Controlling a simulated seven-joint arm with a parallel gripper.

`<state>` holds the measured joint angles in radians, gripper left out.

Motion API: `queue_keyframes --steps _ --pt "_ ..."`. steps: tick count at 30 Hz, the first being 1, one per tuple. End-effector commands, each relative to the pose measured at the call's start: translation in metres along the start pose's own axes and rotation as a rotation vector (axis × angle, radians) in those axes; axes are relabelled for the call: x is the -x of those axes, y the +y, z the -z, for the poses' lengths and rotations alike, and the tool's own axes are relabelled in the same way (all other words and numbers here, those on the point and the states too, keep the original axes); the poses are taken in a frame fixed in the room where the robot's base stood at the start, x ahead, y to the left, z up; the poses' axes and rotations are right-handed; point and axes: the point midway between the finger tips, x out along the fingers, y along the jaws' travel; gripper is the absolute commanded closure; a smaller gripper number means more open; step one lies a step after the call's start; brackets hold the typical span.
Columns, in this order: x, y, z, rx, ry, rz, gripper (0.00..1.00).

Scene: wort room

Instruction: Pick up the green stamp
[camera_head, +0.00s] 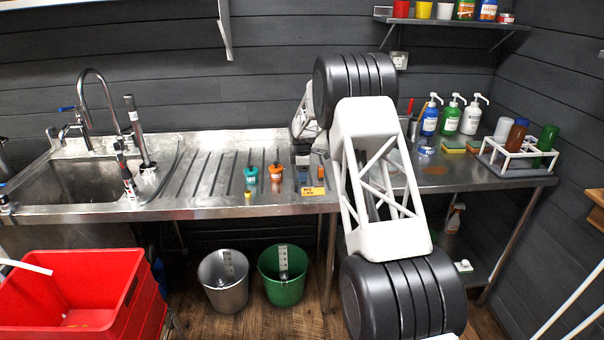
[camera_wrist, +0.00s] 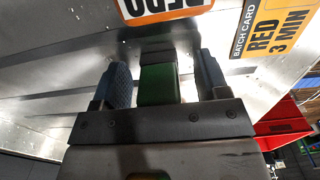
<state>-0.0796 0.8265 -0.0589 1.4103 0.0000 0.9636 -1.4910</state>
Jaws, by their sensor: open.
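In the wrist view, the green stamp (camera_wrist: 157,87) shows as a green block with a dark grey part at its far end. It stands between the two dark blue, ribbed fingers of my gripper (camera_wrist: 162,66). The fingers are apart, with a clear gap on the right of the green block and a narrower one on the left. In the head view my arm hides most of the gripper and I cannot make out the green stamp there.
A yellow batch card (camera_head: 314,191), reading "RED 3 MIN" in the wrist view (camera_wrist: 272,28), lies on the steel drainboard. A teal tool (camera_head: 250,175) and an orange tool (camera_head: 277,173) stand left of it. A bottle rack (camera_head: 518,157) stands right.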

Motion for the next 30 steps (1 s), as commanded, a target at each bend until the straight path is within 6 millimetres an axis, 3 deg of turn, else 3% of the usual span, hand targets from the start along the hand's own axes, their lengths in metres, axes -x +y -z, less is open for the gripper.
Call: queue_keyframes --steps 3,13,23,30 --pt "0.000 0.000 0.000 0.000 0.000 0.000 0.35" --pt "0.000 0.000 0.000 0.000 0.000 0.000 0.86" --pt "0.002 0.000 0.000 0.000 0.000 0.000 0.86" --pt "0.013 0.000 0.000 0.000 0.000 -0.001 0.86"
